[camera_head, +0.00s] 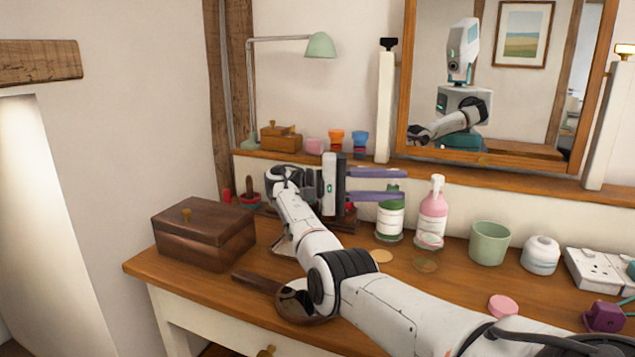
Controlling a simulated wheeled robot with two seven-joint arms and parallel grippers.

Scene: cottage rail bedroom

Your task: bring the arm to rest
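My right arm comes in from the lower right and reaches left across the wooden dressing table (190,290). Its gripper (404,185) points right, above the back of the table. The two grey-purple fingers are apart, one above the other, with nothing seen between them. The lower finger overlaps the top of a green bottle (390,218) in the picture; I cannot tell whether they touch. My forearm passes over a hand mirror (258,281) and hides part of it. My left gripper is not in view.
A brown wooden box (205,236) stands at the table's left. A pink pump bottle (432,215), green cup (489,243) and white jar (540,255) stand right of the green bottle. A pink disc (503,305) and purple object (604,316) lie nearer. A framed mirror (488,157) stands behind.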

